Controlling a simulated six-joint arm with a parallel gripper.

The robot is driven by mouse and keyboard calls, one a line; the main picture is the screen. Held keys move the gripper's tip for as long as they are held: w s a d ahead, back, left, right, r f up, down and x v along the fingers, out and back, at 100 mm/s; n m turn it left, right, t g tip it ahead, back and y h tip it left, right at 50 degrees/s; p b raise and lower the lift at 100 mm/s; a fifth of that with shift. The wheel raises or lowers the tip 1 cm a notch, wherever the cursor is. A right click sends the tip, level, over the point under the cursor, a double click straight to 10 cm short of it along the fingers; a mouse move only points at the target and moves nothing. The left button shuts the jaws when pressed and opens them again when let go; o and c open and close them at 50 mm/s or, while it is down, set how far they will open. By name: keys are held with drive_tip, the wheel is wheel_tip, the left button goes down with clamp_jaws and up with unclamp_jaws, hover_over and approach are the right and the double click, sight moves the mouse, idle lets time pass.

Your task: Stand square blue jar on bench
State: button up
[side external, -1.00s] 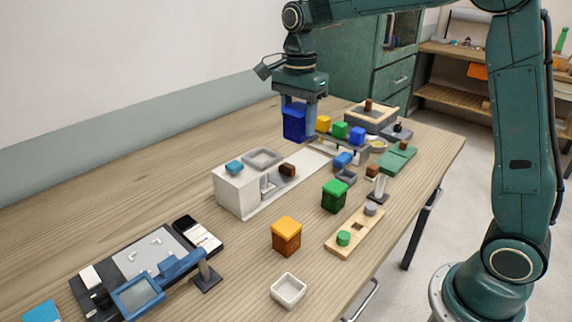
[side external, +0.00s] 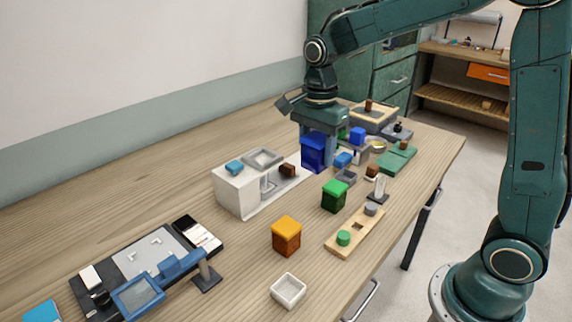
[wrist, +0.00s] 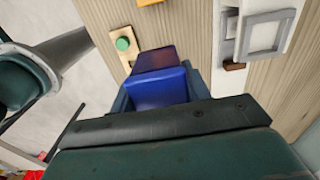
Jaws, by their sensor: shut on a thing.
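The square blue jar (side external: 314,154) is a dark blue box shape, held upright between the fingers of my gripper (side external: 319,150) in the side view. My gripper is shut on it. In the wrist view the jar (wrist: 158,88) sits between the two fingers, its bright blue lid side facing the camera. In the side view the jar is low over the bench (side external: 255,230), just behind the white dispenser-like block's right end. I cannot tell whether its base touches a surface.
An orange-lidded amber jar (side external: 286,236) and a green jar (side external: 334,196) stand on the bench nearby. A white block station (side external: 237,192), a wooden peg board (side external: 352,236) and a small white dish (side external: 288,290) are also there.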

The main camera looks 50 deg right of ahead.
wheel_tip(320, 180, down, 14)
drive_tip(key=shift+r, duration=0.25)
drive_tip(key=shift+f, duration=0.1)
drive_tip(key=shift+f, duration=2)
drive_tip(key=shift+f, duration=0.1)
drive_tip(key=o, duration=1.1)
wheel_tip(320, 180, up, 12)
drive_tip(key=shift+r, duration=0.1)
